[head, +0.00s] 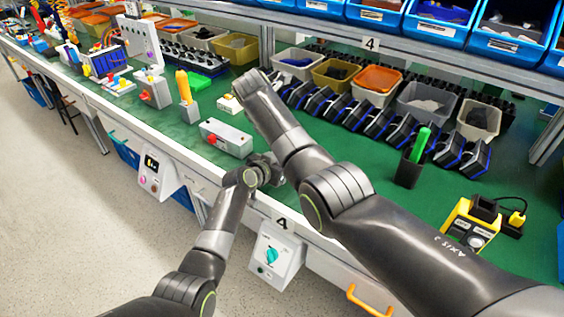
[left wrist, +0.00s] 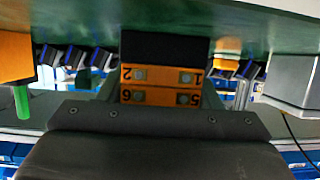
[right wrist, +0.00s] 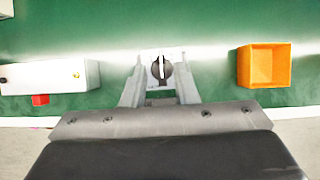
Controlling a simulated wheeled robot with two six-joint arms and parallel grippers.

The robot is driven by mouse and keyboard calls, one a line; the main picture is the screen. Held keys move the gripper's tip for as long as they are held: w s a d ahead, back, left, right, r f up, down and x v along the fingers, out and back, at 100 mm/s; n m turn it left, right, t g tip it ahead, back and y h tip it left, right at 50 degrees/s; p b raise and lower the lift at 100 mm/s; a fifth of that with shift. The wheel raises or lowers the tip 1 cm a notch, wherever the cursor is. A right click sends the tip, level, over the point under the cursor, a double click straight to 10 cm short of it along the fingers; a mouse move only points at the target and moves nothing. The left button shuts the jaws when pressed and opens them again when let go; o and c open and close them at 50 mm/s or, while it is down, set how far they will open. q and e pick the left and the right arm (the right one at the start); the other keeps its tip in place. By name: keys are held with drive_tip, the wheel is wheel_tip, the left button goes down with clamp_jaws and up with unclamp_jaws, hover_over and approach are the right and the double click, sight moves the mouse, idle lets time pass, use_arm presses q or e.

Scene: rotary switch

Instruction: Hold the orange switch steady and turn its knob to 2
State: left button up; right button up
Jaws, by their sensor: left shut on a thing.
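The orange switch (left wrist: 160,76) fills the gap between my left gripper's (left wrist: 162,90) fingers in the left wrist view. Its black part and orange terminal rows show, with upside-down numbers 1, 2, 5 and 6. My left gripper is shut on it above the bench. In the right wrist view, a dark round knob (right wrist: 155,72) with a pale slot lies against a bright plate. My right gripper (right wrist: 161,80) has its fingers apart on either side of the knob; contact cannot be told. The dial numbers cannot be read. In the head view, my right forearm hides the switch.
A grey box with a red button (head: 236,140) stands left of the grippers. An open orange box (right wrist: 264,66) stands to the right. A green-handled tool in a black holder (head: 409,170) and a yellow charger (head: 466,222) are further right. Bins line the back.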

drive_tip(key=shift+w+d+f+m, duration=0.1)
drive_tip(key=shift+d+f+m, duration=0.1)
drive_tip(key=shift+m, duration=0.2)
drive_tip(key=c, duration=0.5)
drive_tip(key=shift+w+d+f+m+y, duration=0.1)
drive_tip(key=shift+d+f+m+y, duration=0.25)
drive_tip(key=shift+m, duration=0.35)
clamp_jaws()
drive_tip(key=m, duration=0.1)
drive_tip(key=d+f+m+y, duration=0.1)
drive_tip(key=m, duration=0.1)
drive_tip(key=m+y, duration=0.1)
drive_tip(key=m, duration=0.1)
drive_tip(key=shift+w+d+f, duration=0.25)
drive_tip(key=shift+d, duration=0.1)
drive_tip(key=shift+d+f+m+y, duration=0.15)
drive_tip(key=shift+d+m+y, duration=0.25)
drive_tip(key=shift+m, duration=0.5)
drive_tip(key=s+d+r+m+t+y, duration=0.1)
drive_tip(key=s+d+m+y, duration=0.4)
drive_tip(key=m, duration=0.8)
drive_tip(key=s+d+r+m+t+y, duration=0.15)
drive_tip(key=s+d+m+y, duration=0.35)
drive_tip(key=m, duration=0.9)
drive_tip(key=r+x, duration=0.1)
drive_tip(key=x, duration=1.2)
drive_tip(key=shift+w+a, duration=0.2)
drive_tip(key=shift+a, duration=0.25)
